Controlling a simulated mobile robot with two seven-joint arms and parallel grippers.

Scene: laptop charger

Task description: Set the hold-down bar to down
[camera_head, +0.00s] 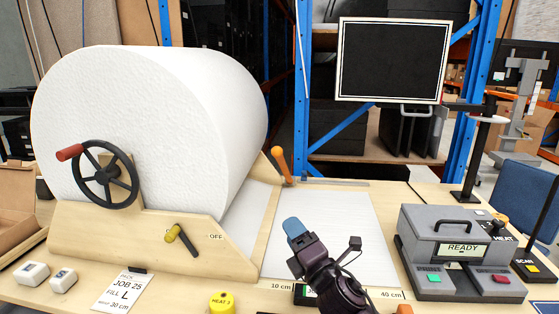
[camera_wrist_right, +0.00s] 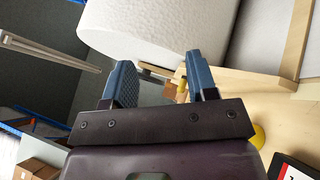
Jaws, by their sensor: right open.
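The hold-down bar (camera_head: 335,182) is a thin grey bar across the far end of the paper sheet in the head view. Its orange-handled lever (camera_head: 280,163) stands up at the bar's left end, tilted slightly. My right gripper (camera_head: 293,229) is over the left part of the sheet, nearer than the lever and apart from it. In the right wrist view the blue fingers of my right gripper (camera_wrist_right: 158,78) are spread with nothing gripped between them. My left gripper is not in view.
A big white roll (camera_head: 140,125) with a black handwheel (camera_head: 105,174) stands at left. A grey heat-sealer box (camera_head: 460,250) stands at right. The paper sheet (camera_head: 345,225) is mostly clear around my arm.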

